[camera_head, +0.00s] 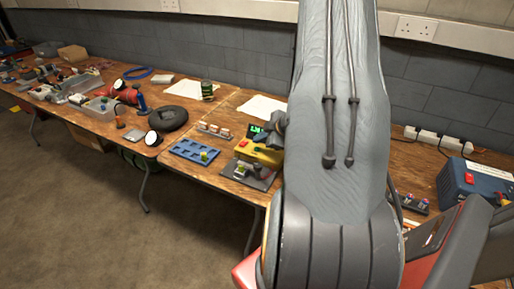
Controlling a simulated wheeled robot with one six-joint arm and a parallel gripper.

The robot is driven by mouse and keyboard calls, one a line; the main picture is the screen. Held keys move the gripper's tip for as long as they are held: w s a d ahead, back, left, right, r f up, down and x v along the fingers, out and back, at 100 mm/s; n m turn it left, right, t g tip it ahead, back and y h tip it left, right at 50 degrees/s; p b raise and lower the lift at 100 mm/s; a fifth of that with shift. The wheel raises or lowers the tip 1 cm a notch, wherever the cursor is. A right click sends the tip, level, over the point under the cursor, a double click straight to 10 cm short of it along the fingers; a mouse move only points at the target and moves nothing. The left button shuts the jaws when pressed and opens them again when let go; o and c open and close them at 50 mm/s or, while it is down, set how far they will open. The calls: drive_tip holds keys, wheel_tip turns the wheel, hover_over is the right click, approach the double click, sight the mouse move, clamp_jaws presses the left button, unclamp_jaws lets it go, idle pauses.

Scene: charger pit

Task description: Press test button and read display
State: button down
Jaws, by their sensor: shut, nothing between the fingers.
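A yellow tester (262,156) stands on the wooden bench just left of my arm. Its small dark display (256,130) shows bright green characters, too small to read surely. A red button (243,143) is on the tester's left side, uncovered. A grey base plate (247,176) with a small yellow-green block lies in front of it. My gripper (271,131) is partly visible as a dark grey shape beside the display, shut and holding nothing. My arm hides the tester's right side; I cannot tell whether the gripper touches it.
A blue tray (195,150) and a rack of small white-and-orange parts (214,131) lie to the left. A black round pad (173,118) and a dark green can (207,90) are farther left. A blue box (478,183) and a white power strip (438,138) are at right.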

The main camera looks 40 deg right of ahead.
sight(258, 149)
wheel_tip(258, 149, up, 4)
drive_tip(key=p, duration=0.3)
drive_tip(key=shift+r, duration=0.1)
idle(0.7)
drive_tip(key=shift+w+a+r, duration=0.15)
drive_tip(key=shift+w+a, duration=0.1)
drive_tip(key=w+a+r+m+g+h, duration=0.2)
drive_tip(key=a+r+m, duration=0.15)
drive_tip(key=a, duration=0.25)
drive_tip(key=s+a+r+m+g+b, duration=0.1)
drive_tip(key=s+a+r+m+g, duration=0.1)
drive_tip(key=s+a, duration=0.3)
drive_tip(key=s+a+r+m+g+y+b, duration=0.1)
drive_tip(key=s+a, duration=0.5)
drive_tip(key=a, duration=0.6)
drive_tip(key=s+a+r+m+g+b, duration=0.1)
drive_tip(key=s+a+r+m+g, duration=0.1)
drive_tip(key=s+a, duration=0.4)
drive_tip(key=a+r+m, duration=0.1)
drive_tip(key=a, duration=0.2)
drive_tip(key=shift+a+g, duration=0.2)
drive_tip(key=shift+g, duration=0.2)
drive_tip(key=shift+d+m, duration=0.2)
drive_tip(key=shift+m, duration=0.05)
